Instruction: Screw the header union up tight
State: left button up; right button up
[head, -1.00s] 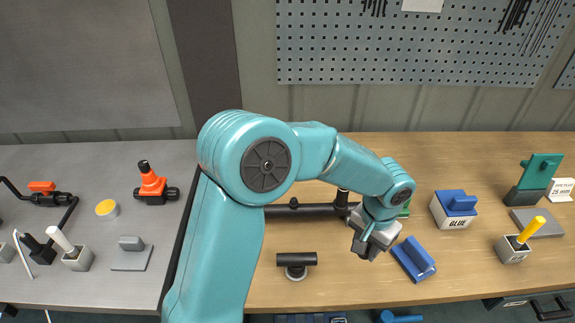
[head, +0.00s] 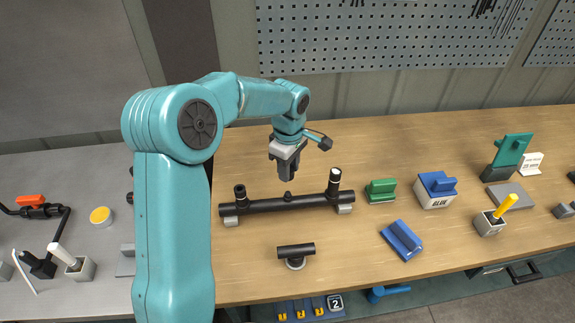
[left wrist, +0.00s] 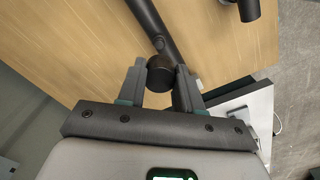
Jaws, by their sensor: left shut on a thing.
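The black header pipe (head: 265,205) lies across the wooden bench on grey supports. It has a left upright stub (head: 240,192), a small middle stub (head: 288,197) and a right upright stub (head: 334,180) with a white band. My left gripper (head: 286,172) points down above the pipe's middle. In the left wrist view its fingers are shut on a dark round piece (left wrist: 160,74), perhaps the union, with the pipe (left wrist: 152,22) behind it. I cannot tell whether this piece touches the pipe. My right gripper is out of view.
A black tee-shaped piece (head: 296,252) stands in front of the pipe. A green block (head: 381,190), a blue-topped GLUE box (head: 436,192) and a blue block (head: 402,240) are to the right. Bare wood lies behind the pipe.

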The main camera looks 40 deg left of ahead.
pick_arm(q)
jog(key=shift+a+f+b, duration=0.1)
jog(key=shift+f+b, duration=0.25)
jog(key=b, duration=0.4)
send_over(288, 194)
jog(key=shift+w+f, duration=0.1)
jog(key=shift+f, duration=2.45)
jog(key=shift+b, duration=0.3)
jog(key=shift+f+b, duration=0.95)
jog(key=shift+f, duration=0.15)
jog(key=o, duration=1.1)
